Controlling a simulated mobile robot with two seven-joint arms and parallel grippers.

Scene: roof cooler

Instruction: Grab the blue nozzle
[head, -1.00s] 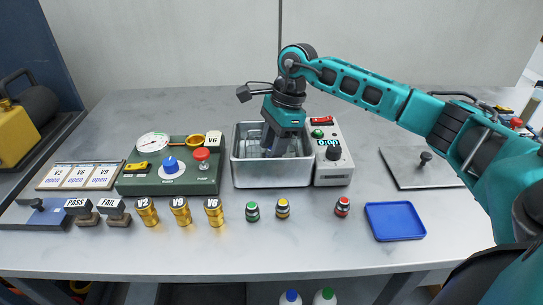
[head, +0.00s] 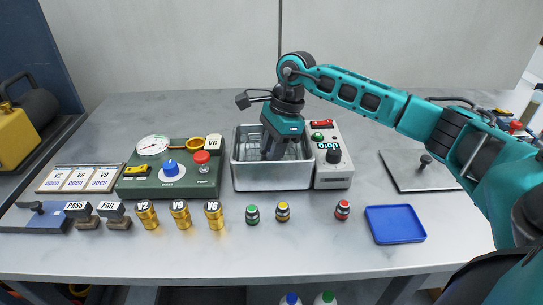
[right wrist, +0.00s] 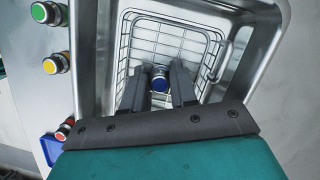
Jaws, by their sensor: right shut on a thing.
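The blue nozzle (right wrist: 159,78) is a small round part with a blue top and a dark metal body, inside the wire basket (right wrist: 208,36) of the steel tank (head: 272,183). My right gripper (head: 272,153) reaches down into the tank from above. In the right wrist view its two dark fingers (right wrist: 160,84) stand on either side of the nozzle and are shut on it. In the head view the nozzle is hidden by the gripper and the tank wall. My left gripper is not in view.
Green (head: 252,215), yellow (head: 283,212) and red (head: 343,210) nozzles stand in front of the tank. A blue tray (head: 395,223) lies to their right. A control box (head: 333,172) adjoins the tank's right side, and a green gauge panel (head: 130,186) stands to its left.

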